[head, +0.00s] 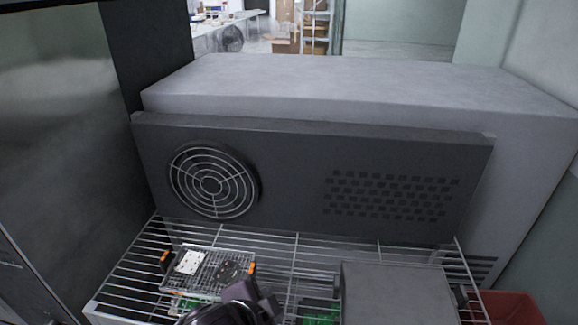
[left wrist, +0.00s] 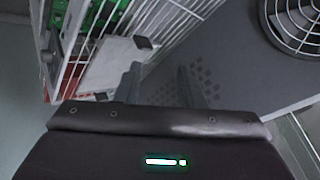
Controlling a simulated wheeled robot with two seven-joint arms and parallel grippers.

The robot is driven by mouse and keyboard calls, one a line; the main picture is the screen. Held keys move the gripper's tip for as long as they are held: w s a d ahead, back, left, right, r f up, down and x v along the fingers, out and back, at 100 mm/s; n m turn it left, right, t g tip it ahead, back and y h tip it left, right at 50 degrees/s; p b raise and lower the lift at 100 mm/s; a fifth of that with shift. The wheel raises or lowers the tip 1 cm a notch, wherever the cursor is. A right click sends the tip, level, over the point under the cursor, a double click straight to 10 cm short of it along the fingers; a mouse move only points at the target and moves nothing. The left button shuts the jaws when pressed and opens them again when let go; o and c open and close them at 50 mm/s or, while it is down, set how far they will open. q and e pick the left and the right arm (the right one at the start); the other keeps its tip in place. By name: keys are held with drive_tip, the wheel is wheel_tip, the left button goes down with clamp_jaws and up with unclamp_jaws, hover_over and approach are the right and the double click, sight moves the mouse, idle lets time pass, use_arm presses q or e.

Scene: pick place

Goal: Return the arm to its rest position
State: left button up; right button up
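My left gripper (head: 262,296) shows at the bottom middle of the head view, dark, above the front part of a wire rack (head: 128,275). In the left wrist view its two fingers (left wrist: 159,72) stand apart with nothing between them. The wire rack also shows there (left wrist: 85,40), at the upper left. My right gripper is not in the head view.
A grey machine with a dark panel and round fan grille (head: 212,181) stands behind the rack. A red bin (head: 512,308) is at lower right.

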use_arm(q)
drive_tip(key=s+a+f+n+g+y, duration=0.2)
drive_tip(key=s+a+f+n, duration=0.35)
drive_tip(key=a, duration=0.25)
drive_tip(key=s+a+f+n+g+y, duration=0.2)
drive_tip(key=s+a+f+n+g, duration=0.15)
drive_tip(key=a+f+n, duration=0.35)
wheel_tip(320, 180, down, 33)
drive_tip(key=s+m+b, duration=0.1)
drive_tip(key=s+b, duration=0.2)
drive_tip(key=b, duration=0.3)
drive_tip(key=s+a+f+g+b, duration=0.1)
drive_tip(key=s+a+f+b, duration=0.1)
drive_tip(key=s+f, duration=0.7)
drive_tip(key=s+a+f+b, duration=0.2)
drive_tip(key=s+f+b, duration=0.1)
drive_tip(key=s+f, duration=0.7)
wheel_tip(320, 180, down, 4)
drive_tip(key=shift+s+a+r+g, duration=0.15)
drive_tip(key=shift+a+r+g, duration=0.1)
drive_tip(key=shift+g, duration=0.1)
drive_tip(key=shift+s, duration=0.15)
